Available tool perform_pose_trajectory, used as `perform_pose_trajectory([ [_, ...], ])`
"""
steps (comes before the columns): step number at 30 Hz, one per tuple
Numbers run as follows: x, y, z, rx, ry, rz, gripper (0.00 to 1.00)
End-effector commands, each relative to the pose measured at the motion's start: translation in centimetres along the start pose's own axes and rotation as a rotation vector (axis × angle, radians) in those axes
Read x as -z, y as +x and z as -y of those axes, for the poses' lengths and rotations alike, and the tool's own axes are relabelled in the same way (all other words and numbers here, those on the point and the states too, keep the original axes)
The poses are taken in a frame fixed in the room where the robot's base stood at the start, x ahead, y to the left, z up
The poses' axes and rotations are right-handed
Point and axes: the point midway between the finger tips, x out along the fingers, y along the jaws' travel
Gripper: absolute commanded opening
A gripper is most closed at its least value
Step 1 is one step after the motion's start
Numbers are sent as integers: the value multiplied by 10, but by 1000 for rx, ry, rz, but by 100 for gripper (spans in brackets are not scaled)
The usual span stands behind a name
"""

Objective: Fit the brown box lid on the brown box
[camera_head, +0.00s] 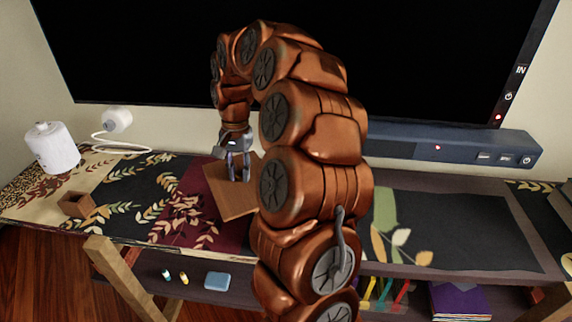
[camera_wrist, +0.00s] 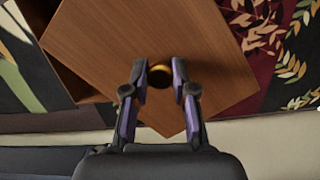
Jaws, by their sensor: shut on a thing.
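The brown box lid (camera_wrist: 120,50) is a flat wooden board with a round gold knob (camera_wrist: 160,76). My gripper (camera_wrist: 160,82) is shut on this knob, one finger on each side, and points down. In the head view my gripper (camera_head: 238,178) stands over the lid (camera_head: 230,202), which lies at an angle above the dark red part of the cloth. The brown box (camera_wrist: 76,80) shows partly under the lid at the left of the wrist view, with a dark inside. The lid looks turned relative to it. In the head view my arm hides that side.
A small open wooden box (camera_head: 76,205) and a white cylinder (camera_head: 52,148) stand at the left. A soundbar (camera_head: 450,146) and a large black screen (camera_head: 150,50) are behind. The dark mat (camera_head: 460,230) at the right is clear. A lower shelf holds a blue case (camera_head: 217,281).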

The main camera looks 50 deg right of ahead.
Motion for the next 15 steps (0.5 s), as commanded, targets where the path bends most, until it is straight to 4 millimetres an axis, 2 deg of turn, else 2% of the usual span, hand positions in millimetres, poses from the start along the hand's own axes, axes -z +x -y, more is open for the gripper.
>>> perform_pose_trajectory([
  [1, 3, -8, -18, 11, 76, 1, 0],
  [6, 8, -14, -66, 41, 312, 5, 0],
  [10, 7, -17, -94, 61, 459, 8, 0],
  [15, 5, -19, -116, 79, 585, 11, 0],
])
